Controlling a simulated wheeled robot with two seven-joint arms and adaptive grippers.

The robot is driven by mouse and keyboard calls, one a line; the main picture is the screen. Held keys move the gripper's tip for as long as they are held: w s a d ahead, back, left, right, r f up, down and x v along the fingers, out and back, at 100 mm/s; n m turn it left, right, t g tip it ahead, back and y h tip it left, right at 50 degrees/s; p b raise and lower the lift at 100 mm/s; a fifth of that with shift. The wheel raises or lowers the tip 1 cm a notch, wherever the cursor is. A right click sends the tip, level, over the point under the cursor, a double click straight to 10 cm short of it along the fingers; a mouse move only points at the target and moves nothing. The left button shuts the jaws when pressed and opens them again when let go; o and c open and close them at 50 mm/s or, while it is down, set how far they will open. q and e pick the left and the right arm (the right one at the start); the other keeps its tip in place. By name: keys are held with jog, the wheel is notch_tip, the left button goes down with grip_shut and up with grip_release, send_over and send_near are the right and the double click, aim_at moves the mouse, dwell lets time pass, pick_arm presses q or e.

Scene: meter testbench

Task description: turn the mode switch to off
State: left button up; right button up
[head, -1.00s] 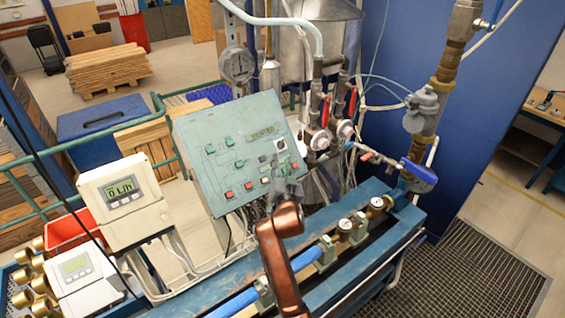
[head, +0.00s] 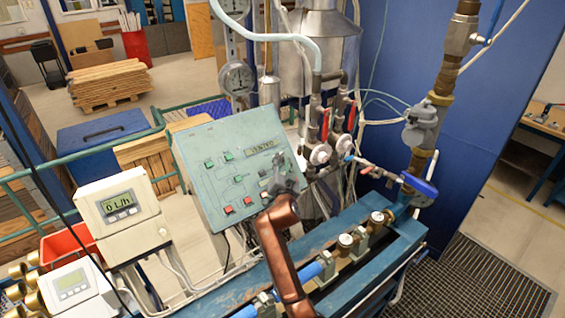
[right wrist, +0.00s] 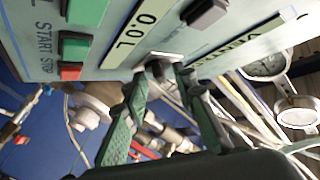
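The teal control panel (head: 215,170) stands tilted, with green and red buttons and a label strip. In the right wrist view the mode switch (right wrist: 156,66) shows as a small dark knob on a pale plate at the panel's edge, beside the "0.0 L" display. My right gripper (head: 281,178) is in front of the panel's right part and hides much of the switch in the head view. In the right wrist view its two green fingers (right wrist: 162,78) are apart, with the knob between or just beyond their tips. Contact cannot be told. My left gripper is not in view.
Red-handled valves and pipes (head: 322,150) stand close right of the panel. A blue bench with a pipe and brass fittings (head: 345,242) runs below my right arm. Meter boxes (head: 122,215) stand at left.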

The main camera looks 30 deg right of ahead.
jog(key=shift+c, duration=0.2)
grip_shut()
jog(key=n+t+y+p, duration=0.1)
jog(key=n, duration=0.1)
jog(key=n+t+y+p, duration=0.1)
jog(key=n+y, duration=0.1)
jog(key=n, duration=0.1)
jog(key=d+n+t+y+p, duration=0.1)
jog(key=n+y, duration=0.1)
jog(key=shift+s+p, duration=0.15)
jog(key=shift+p, duration=0.25)
jog(key=n+y, duration=0.2)
jog(key=shift+d+f+n+t+p, duration=0.1)
jog(key=shift+n+t+p, duration=0.2)
jog(key=shift+n+y, duration=1.7)
jog(key=shift+y, duration=0.1)
